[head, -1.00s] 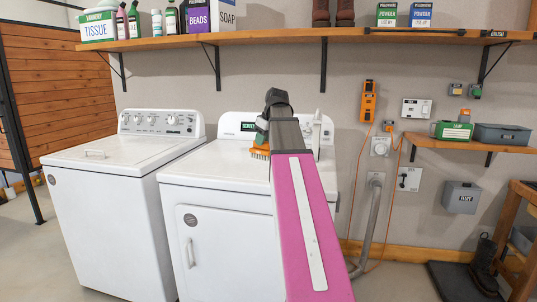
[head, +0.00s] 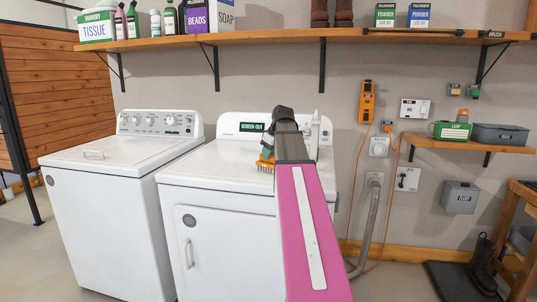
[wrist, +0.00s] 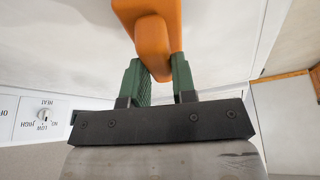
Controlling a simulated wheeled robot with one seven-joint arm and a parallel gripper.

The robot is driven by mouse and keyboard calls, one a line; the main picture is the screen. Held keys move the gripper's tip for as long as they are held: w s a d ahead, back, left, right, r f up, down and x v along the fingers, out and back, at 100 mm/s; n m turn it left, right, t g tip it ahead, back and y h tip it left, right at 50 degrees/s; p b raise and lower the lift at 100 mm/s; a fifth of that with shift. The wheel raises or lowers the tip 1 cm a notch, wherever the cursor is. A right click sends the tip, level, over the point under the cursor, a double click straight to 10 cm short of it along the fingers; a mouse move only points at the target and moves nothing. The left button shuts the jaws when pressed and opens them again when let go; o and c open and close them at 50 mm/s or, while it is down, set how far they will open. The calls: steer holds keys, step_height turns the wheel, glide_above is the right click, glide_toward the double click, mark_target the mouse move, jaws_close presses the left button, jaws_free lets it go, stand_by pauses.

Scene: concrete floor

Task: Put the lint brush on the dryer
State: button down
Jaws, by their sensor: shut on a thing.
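The orange lint brush (head: 266,165) shows beside my arm in the head view, its bristles pointing down over the dryer's white top. Whether the bristles touch the top, I cannot tell. The white dryer (head: 230,240) is the right-hand machine, with a door in front. My gripper (wrist: 162,75) has green fingers closed on the orange brush (wrist: 150,35) in the wrist view. In the head view my arm hides most of the gripper and the right part of the dryer's top.
A white washer (head: 105,215) stands left of the dryer. The dryer's rear console (head: 232,127) rises behind the brush. A wooden shelf (head: 270,41) with bottles and boxes hangs above. The left part of the dryer's top is clear.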

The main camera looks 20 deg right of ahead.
steer(key=c, duration=0.9)
jaws_free()
steer(key=v, duration=1.2)
